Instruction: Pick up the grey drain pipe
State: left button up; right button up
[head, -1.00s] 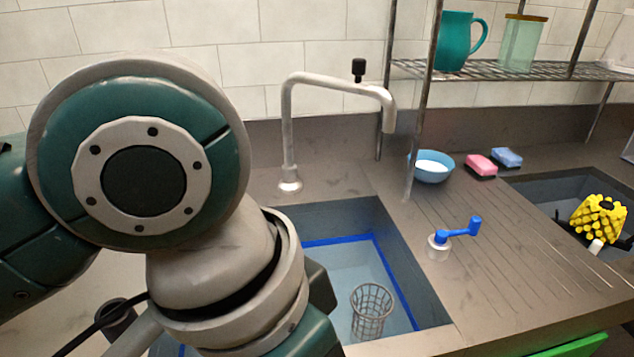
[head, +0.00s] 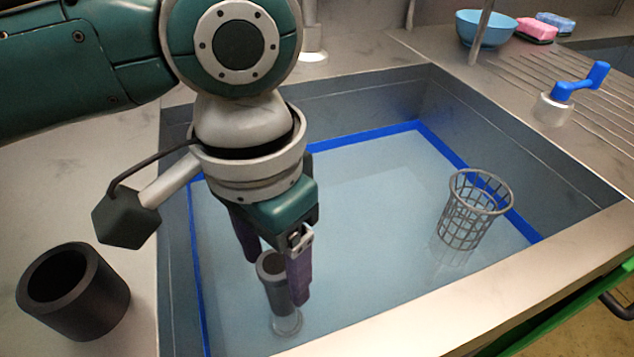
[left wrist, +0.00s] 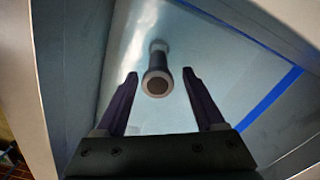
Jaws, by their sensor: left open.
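The grey drain pipe (head: 281,297) stands roughly upright in the sink, with its open top end toward me and its lower part paler, as if under water. In the left wrist view the pipe (left wrist: 157,70) lies between the finger lines, its round mouth near the level of the fingertips. My left gripper (head: 277,281) is open and points down over the sink, with one purple finger on each side of the pipe's top. In the left wrist view the fingers (left wrist: 160,76) show gaps on both sides of the pipe. My right gripper is not in view.
The sink (head: 525,130) has a blue band around its inside. A wire basket (head: 474,208) stands at its right. A black hollow cylinder (head: 75,295) sits on the left counter. A blue-handled tap (head: 570,92), a blue bowl (head: 485,30) and sponges (head: 537,28) are at back right.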

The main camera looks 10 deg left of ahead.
aim_at(283, 305)
pick_arm(q)
notch_tip(283, 305, down, 4)
jog(key=shift+s+d+f+b, duration=0.1)
jog(key=shift+d+f+b, duration=0.05)
jog(key=shift+b, duration=0.6)
jog(key=shift+f, duration=0.2)
jog(key=shift+c, duration=0.3)
grip_shut()
dwell(0.4)
